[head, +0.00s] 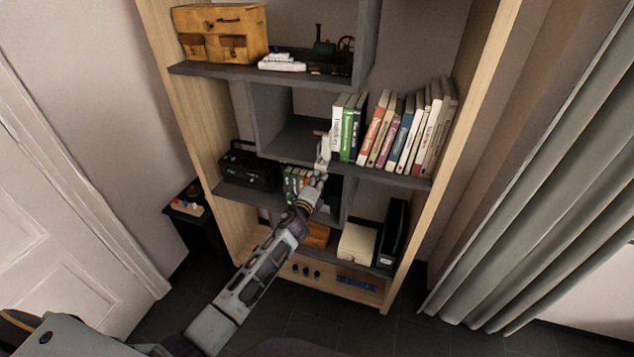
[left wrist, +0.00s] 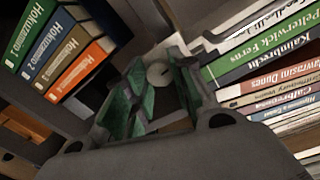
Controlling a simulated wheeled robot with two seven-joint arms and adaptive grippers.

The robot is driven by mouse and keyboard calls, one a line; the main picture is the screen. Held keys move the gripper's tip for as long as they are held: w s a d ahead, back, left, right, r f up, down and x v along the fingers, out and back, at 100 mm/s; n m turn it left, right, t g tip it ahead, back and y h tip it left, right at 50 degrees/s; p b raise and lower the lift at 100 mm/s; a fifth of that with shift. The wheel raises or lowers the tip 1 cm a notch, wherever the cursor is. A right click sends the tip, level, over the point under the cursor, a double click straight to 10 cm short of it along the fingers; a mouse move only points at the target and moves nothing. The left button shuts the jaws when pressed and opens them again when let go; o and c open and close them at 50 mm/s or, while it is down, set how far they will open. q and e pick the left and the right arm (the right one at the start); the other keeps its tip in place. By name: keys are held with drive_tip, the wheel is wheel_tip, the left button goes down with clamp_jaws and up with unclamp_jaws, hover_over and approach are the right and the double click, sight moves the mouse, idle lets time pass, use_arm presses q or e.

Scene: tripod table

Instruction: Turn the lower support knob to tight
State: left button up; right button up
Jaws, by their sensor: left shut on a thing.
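My left gripper (head: 323,150) reaches up in front of the bookcase, beside the left end of the middle book row. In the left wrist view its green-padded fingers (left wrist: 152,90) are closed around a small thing. A pale grey round piece (left wrist: 158,73) shows between the fingers, and I cannot tell whether it is the lower support knob. In the head view a small pale brown piece (head: 321,132) shows at the fingertips. I cannot make out a tripod. My right gripper is out of view.
The middle shelf holds an upright row of books (head: 390,130). A dark box (head: 247,166) and smaller books (head: 296,183) stand lower left. A wooden chest (head: 221,36) sits on top. Small dark round pieces (head: 306,271) are low at the front. Curtains (head: 540,170) hang right.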

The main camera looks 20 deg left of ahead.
use_arm(q)
drive_tip(key=shift+m, duration=0.6)
drive_tip(key=shift+d, duration=0.1)
drive_tip(key=o, duration=1.1)
drive_tip(key=shift+c, duration=0.2)
drive_tip(key=s, duration=1.2)
drive_tip(key=shift+r, duration=0.25)
